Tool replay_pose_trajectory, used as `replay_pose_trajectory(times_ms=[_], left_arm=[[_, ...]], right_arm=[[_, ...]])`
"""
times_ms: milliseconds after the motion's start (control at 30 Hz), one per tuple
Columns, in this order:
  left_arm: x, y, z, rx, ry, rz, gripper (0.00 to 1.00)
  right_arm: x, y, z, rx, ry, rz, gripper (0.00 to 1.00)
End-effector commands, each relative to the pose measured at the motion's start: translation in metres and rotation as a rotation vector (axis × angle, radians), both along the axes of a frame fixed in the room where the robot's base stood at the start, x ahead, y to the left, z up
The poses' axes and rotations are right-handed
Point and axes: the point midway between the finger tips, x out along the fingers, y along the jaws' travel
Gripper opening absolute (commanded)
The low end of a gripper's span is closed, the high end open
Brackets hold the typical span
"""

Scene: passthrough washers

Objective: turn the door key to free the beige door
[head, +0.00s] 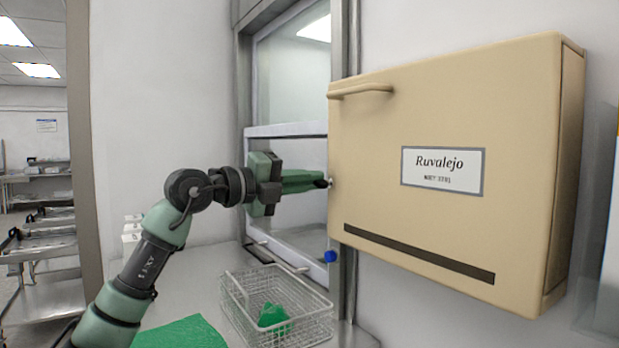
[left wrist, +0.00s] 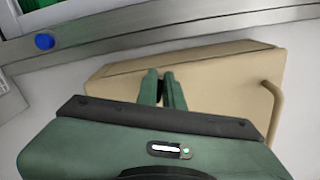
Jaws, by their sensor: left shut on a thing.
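The beige door (head: 400,120) is the front of a wall box, with a handle (head: 360,90) at its top left and a label reading "Ruvalejo". It looks shut. My left gripper (head: 322,183) reaches level from the left to the door's left edge. In the left wrist view its fingers (left wrist: 163,88) are close together against the beige box (left wrist: 215,75), shut on a small dark thing, which seems to be the door key (left wrist: 162,84). The fingers hide most of the key, so its turn angle cannot be told. My right gripper is out of view.
A framed glass hatch (head: 290,90) stands left of the box, with a blue knob (head: 330,256) on its frame, also in the left wrist view (left wrist: 44,41). A wire basket (head: 310,325) holding a green cloth (head: 272,315) and a green mat (head: 180,334) lie on the counter below.

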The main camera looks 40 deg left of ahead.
Motion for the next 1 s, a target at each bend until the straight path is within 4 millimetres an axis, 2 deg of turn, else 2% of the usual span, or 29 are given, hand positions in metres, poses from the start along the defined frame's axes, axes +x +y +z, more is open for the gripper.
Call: replay_pose_trajectory(times_ms=[200, 500, 1000], left_arm=[[0.0012, -0.0016, -0.0068, -0.153, 0.077, -0.004, 0.00], [0.0013, -0.0015, -0.0091, -0.292, 0.132, -0.004, 0.00], [0.0013, -0.0016, -0.0098, -0.340, 0.152, -0.004, 0.00]], right_arm=[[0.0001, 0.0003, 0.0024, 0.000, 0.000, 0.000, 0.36], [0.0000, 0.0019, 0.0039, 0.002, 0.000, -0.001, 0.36], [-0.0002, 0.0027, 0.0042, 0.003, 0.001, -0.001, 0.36]])
